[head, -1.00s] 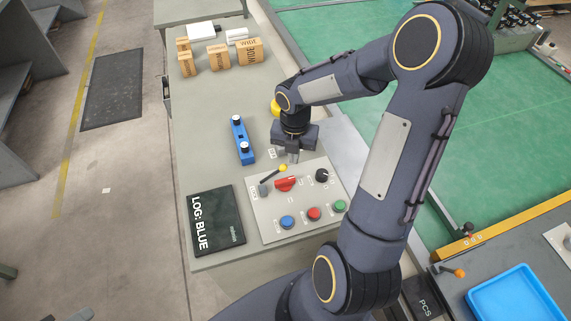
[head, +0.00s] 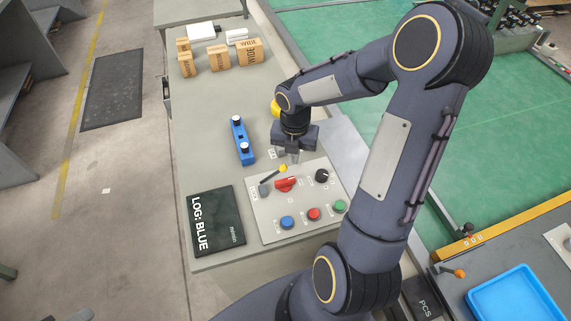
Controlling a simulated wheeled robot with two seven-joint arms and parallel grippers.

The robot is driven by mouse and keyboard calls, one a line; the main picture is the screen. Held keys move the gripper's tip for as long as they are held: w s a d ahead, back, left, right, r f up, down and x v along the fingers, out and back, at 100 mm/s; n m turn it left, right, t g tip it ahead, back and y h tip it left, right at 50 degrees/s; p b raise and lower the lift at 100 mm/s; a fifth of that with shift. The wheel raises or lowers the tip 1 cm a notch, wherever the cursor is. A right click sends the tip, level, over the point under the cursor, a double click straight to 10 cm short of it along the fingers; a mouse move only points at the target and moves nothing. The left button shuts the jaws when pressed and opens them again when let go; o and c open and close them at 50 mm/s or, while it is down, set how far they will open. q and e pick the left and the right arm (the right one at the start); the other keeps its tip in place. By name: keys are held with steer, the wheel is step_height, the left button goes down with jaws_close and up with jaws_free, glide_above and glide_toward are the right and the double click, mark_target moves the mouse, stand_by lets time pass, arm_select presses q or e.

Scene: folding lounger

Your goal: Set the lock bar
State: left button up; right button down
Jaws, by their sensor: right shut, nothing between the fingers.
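A grey control panel (head: 266,227) lies on the bench. It has a lever with a yellow knob (head: 283,169) at its upper left, a red rotary handle (head: 286,184) and a black knob (head: 322,175). Blue, red and green buttons sit along its front. I cannot tell which part is the lock bar. My right gripper (head: 291,158) is shut and empty, pointing down at the panel's far edge, just beyond the yellow knob. Whether it touches the knob is unclear. My left gripper is not in view.
A dark board reading LOG: BLUE (head: 215,220) lies left of the panel. Cardboard boxes (head: 219,57) stand at the back. The bench between boxes and fixture is clear.

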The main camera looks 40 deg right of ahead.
mark_target(273, 175)
steer(key=shift+f, duration=0.2)
stand_by(0.5)
steer(key=shift+f+b, duration=1.45)
steer(key=shift+f, duration=0.5)
steer(key=shift+a, duration=0.1)
